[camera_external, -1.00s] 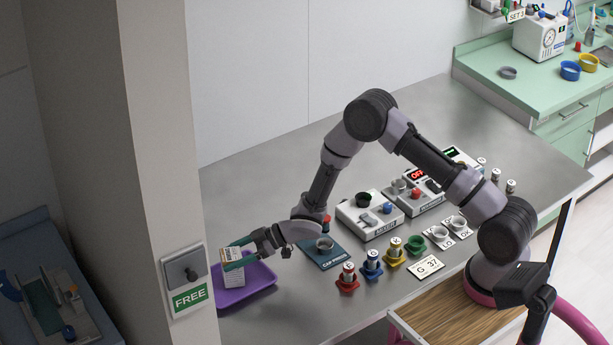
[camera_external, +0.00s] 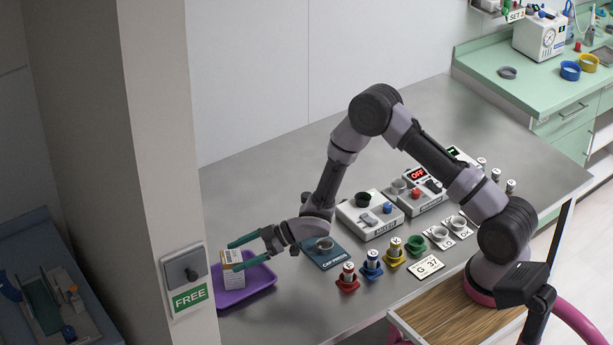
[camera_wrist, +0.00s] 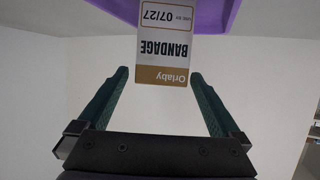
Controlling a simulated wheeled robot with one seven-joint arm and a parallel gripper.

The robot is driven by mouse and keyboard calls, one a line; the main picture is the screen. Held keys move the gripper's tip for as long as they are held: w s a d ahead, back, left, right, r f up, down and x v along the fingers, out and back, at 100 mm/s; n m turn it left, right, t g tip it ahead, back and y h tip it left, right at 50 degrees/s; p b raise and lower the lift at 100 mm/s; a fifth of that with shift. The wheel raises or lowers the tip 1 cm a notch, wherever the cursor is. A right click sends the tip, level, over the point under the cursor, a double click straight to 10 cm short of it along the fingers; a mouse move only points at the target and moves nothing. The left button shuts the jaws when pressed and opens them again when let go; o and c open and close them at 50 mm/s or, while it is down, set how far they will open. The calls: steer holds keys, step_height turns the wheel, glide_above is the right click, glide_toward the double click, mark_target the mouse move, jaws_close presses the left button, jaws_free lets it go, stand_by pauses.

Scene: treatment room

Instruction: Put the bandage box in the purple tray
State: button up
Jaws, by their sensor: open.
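The bandage box (camera_external: 234,278) is a small white and tan carton. It stands at the left part of the purple tray (camera_external: 262,281), and looks upright inside it, though the pillar hides the tray's left end. My gripper (camera_external: 236,255) is open at the upper part of the box, with its teal fingers apart. In the wrist view the box (camera_wrist: 165,45), with its BANDAGE label upside down, lies just beyond and between my open fingertips (camera_wrist: 158,75). The purple tray (camera_wrist: 215,14) shows behind it there.
A pillar with a FREE sign (camera_external: 190,298) stands left of the tray. The table's back area is clear.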

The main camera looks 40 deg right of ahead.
steer(key=v, duration=0.9)
steer(key=w+d+r+m+t+h, duration=0.2)
steer(key=w+d+r+h, duration=0.1)
steer(key=d+r, duration=0.35)
steer(key=w+d+r+m+t+h, duration=0.1)
steer(key=w+d+r+m+h, duration=0.15)
steer(key=d+r, duration=0.4)
steer(key=s+d+r+m+t+h, duration=0.1)
steer(key=s+d+r+m+h, duration=0.25)
steer(key=d+r, duration=0.7)
steer(key=s+d+r+m+h, duration=0.2)
steer(key=s+d+r+m, duration=0.1)
steer(key=s+d+r, duration=0.35)
steer(key=s+d+r+m+g, duration=0.1)
steer(key=s+r+m, duration=0.2)
steer(key=s, duration=0.8)
steer(key=s+d+r+m+g, duration=0.1)
steer(key=s+r+m, duration=0.2)
steer(key=s, duration=0.8)
steer(key=shift+r+m+y, duration=0.15)
steer(key=shift+m+y, duration=0.25)
